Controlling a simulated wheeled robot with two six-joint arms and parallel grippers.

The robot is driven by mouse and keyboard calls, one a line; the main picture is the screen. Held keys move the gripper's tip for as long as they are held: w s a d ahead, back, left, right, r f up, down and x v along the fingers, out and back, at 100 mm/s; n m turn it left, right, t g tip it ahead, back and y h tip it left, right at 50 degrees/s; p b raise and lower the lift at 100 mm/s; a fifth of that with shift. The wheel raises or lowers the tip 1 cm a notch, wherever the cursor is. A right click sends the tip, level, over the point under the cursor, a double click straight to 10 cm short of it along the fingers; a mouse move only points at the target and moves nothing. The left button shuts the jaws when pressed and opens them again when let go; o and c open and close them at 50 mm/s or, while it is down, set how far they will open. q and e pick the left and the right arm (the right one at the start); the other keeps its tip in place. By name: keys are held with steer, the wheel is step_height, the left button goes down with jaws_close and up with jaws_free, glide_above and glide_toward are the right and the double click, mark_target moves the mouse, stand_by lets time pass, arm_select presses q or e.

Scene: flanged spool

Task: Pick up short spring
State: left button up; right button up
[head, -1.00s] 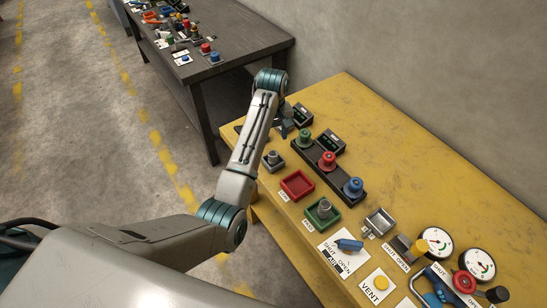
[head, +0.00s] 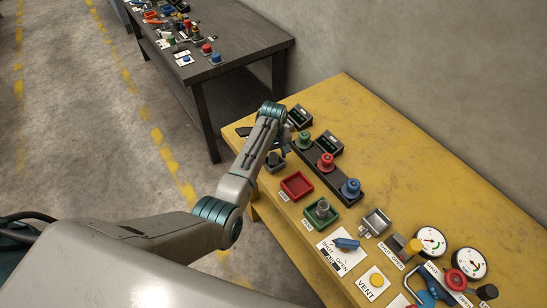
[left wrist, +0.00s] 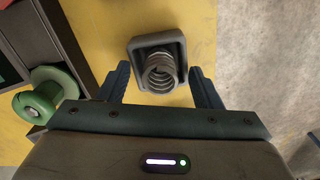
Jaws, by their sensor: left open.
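A short metal coil spring (left wrist: 160,72) stands in a small grey square holder (left wrist: 150,43) in the left wrist view. The holder (head: 274,167) also shows in the head view, near the left edge of the yellow table. My left gripper (left wrist: 165,80) is open, with one finger on each side of the spring, and no contact shows. In the head view my left gripper (head: 281,143) is over the holder and partly hidden by its own arm. My right gripper is not in view.
A green flanged spool (head: 303,141), a red one (head: 326,161) and a blue one (head: 351,188) stand on a dark rack close by. A red tray (head: 296,186) and a green tray (head: 322,213) lie in front. The back of the yellow table (head: 400,150) is clear.

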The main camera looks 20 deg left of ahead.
arm_select(q)
steer(key=c, duration=1.1)
